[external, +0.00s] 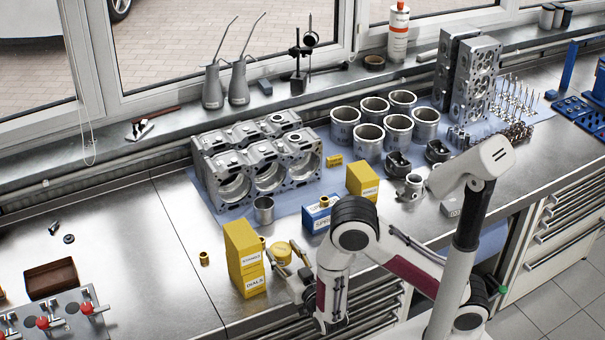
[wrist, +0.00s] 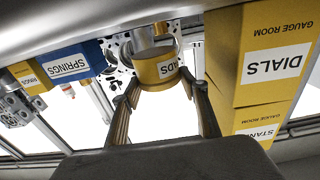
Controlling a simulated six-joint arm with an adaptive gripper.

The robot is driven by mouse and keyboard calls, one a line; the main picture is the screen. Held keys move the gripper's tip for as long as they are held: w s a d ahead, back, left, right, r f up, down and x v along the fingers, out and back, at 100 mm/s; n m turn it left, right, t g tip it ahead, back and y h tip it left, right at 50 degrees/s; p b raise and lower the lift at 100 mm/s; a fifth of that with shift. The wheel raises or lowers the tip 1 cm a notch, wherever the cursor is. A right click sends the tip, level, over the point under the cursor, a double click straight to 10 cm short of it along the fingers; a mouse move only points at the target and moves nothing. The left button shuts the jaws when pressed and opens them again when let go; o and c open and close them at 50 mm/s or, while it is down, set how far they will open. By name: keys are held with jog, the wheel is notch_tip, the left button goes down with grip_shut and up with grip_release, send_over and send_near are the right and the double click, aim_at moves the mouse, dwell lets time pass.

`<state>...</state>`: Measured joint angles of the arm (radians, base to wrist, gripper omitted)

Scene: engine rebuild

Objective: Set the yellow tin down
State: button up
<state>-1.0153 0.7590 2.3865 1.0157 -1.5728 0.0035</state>
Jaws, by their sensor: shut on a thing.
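The yellow tin (external: 282,253) is a short round can with a white label. It shows in the wrist view (wrist: 154,70) between both fingers. My gripper (external: 289,263) is shut on its sides, just right of a stack of yellow boxes (external: 252,282), one labelled DIALS. In the wrist view my gripper (wrist: 160,82) holds the tin, with the DIALS box (wrist: 275,62) to its right and a gap between. I cannot tell whether the tin touches the bench or hangs above it; my fingers and arm hide part of its surroundings.
A blue SPRINGS box (external: 317,216) and another yellow box (external: 362,180) stand behind on the blue mat, near a small metal cylinder (external: 263,209) and the engine block (external: 260,165). A small brass piece (external: 204,259) lies left of the stack. Bare bench (external: 160,250) is further left.

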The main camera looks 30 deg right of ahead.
aim_at(286, 264)
jog(key=shift+f, duration=1.55)
jog(key=shift+f, duration=0.15)
jog(key=o, duration=1.1)
jog(key=shift+o, duration=0.2)
jog(key=shift+r, duration=0.2)
jog(key=s, duration=1.2)
jog(key=shift+o, duration=0.6)
